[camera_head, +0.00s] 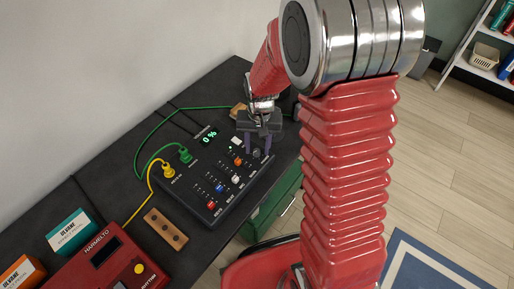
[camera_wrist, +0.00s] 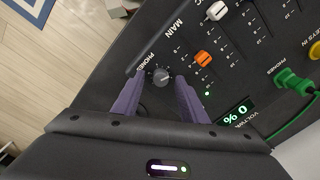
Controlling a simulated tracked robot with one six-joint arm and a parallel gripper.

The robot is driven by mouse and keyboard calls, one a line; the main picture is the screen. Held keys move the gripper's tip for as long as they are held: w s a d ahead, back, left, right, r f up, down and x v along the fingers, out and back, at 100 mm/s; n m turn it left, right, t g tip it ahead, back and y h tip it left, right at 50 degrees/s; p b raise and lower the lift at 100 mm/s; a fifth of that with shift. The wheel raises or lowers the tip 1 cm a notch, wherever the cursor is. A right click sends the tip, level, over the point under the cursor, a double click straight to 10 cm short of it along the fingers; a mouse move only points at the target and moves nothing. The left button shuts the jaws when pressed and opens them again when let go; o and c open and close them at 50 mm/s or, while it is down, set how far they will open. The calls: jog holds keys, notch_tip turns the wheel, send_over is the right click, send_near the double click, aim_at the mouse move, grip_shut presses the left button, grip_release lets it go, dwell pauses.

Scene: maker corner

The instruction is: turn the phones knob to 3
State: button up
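The phones knob (camera_wrist: 161,76) is a small dark grey round knob beside the white "PHONES" lettering on the black mixer (camera_head: 190,206). In the wrist view my gripper (camera_wrist: 159,78) is open, with its two purple fingers on either side of the knob. A gap shows between each finger and the knob, so I do not see it gripped. In the head view my gripper (camera_head: 258,142) is over the mixer's far right corner, and the knob (camera_head: 256,153) shows small near the fingertips. A green display (camera_wrist: 236,115) reads 0 %. The knob's pointer is too small to read surely.
Orange (camera_wrist: 203,59) and white (camera_wrist: 217,11) slider caps stand close by the knob. Green (camera_head: 186,155) and yellow (camera_head: 168,171) plugs with cables are in the mixer. A red device (camera_head: 108,262) and a wooden block (camera_head: 165,228) are on the dark table.

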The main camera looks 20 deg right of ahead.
aim_at(257, 151)
notch_tip(257, 151, up, 13)
jog(key=shift+s+d, duration=0.15)
jog(key=shift+d, duration=0.1)
dwell(0.5)
jog(key=n, duration=0.7)
jog(key=shift+a+r, duration=0.1)
jog(key=shift+a, duration=0.25)
notch_tip(257, 151, down, 14)
jog(key=shift+r, duration=0.1)
dwell(0.6)
